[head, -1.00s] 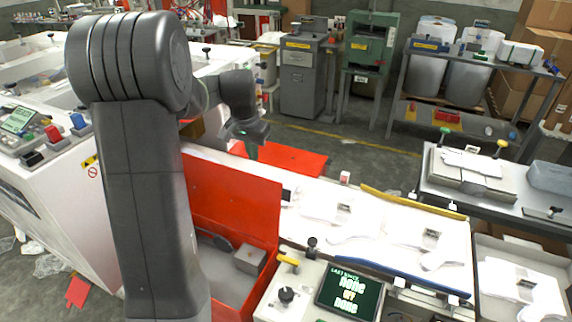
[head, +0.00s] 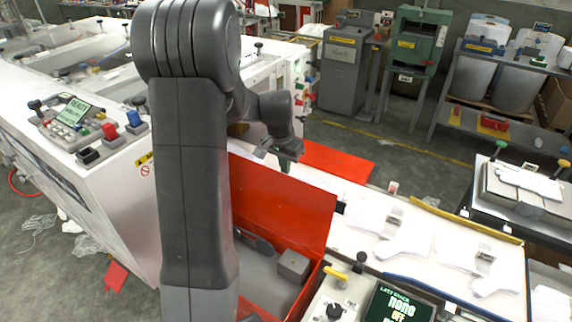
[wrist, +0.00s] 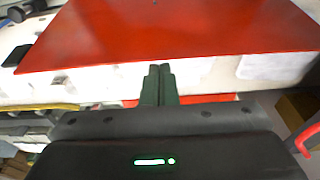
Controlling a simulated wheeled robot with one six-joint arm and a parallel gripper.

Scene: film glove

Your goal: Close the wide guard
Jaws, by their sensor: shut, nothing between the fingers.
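The wide guard is likely the large red panel (head: 285,205), standing raised and slightly tilted in the head view. It stands at the edge of an open bay with a grey inside (head: 265,270). My gripper (head: 288,166) is just behind the panel's top edge, partly hidden by my arm. In the wrist view the red panel (wrist: 190,35) fills the top, and my gripper (wrist: 158,70) has its two dark green fingers together and empty, with tips close to the panel's lower edge there. I cannot tell whether they touch it.
A second red panel (head: 338,160) lies low behind. A white bed with gloves (head: 405,240) stretches right, with a yellow rail (head: 468,222) along it. A control box with a green screen (head: 398,303) stands in front. A white machine (head: 110,200) is at left.

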